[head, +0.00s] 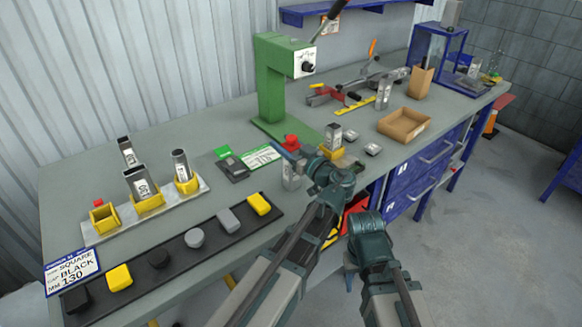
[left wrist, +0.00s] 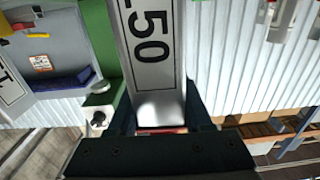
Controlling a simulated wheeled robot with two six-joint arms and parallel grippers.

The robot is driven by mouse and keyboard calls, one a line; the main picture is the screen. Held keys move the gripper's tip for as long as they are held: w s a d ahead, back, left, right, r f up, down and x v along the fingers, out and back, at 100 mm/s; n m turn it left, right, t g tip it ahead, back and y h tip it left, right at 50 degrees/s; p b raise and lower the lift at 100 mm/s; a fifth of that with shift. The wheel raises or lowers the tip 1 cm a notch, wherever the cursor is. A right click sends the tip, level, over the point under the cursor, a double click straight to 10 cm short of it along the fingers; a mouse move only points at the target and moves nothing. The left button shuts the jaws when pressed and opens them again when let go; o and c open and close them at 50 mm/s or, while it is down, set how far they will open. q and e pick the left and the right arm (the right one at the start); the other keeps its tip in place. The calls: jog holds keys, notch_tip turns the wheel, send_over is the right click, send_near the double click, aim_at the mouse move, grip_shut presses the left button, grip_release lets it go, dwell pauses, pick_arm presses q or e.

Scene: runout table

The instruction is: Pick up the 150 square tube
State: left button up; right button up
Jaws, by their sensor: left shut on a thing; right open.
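My left gripper (head: 292,158) is shut on a square metal tube (head: 290,178), held upright by the table's front edge. In the left wrist view the tube (left wrist: 152,45) stands between the fingers, and its white label shows "50" with a cut-off digit before it. My right gripper (head: 352,268) is low in front of the table, apart from the tube; its fingers are mostly hidden by my wrist. An order card (head: 72,270) at the table's left corner shows "SQUARE", "BLACK" and a number that looks like 130.
A rack (head: 160,208) holds tubes in yellow sockets, with one empty yellow socket (head: 103,216). A dark strip (head: 135,262) carries several caps. A green press (head: 272,85) stands behind my left gripper. A cardboard tray (head: 404,124) and another tube (head: 333,134) are to the right.

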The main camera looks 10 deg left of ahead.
pick_arm(q)
grip_shut()
jog(key=shift+r, duration=0.2)
pick_arm(e)
jog(key=shift+r, duration=0.2)
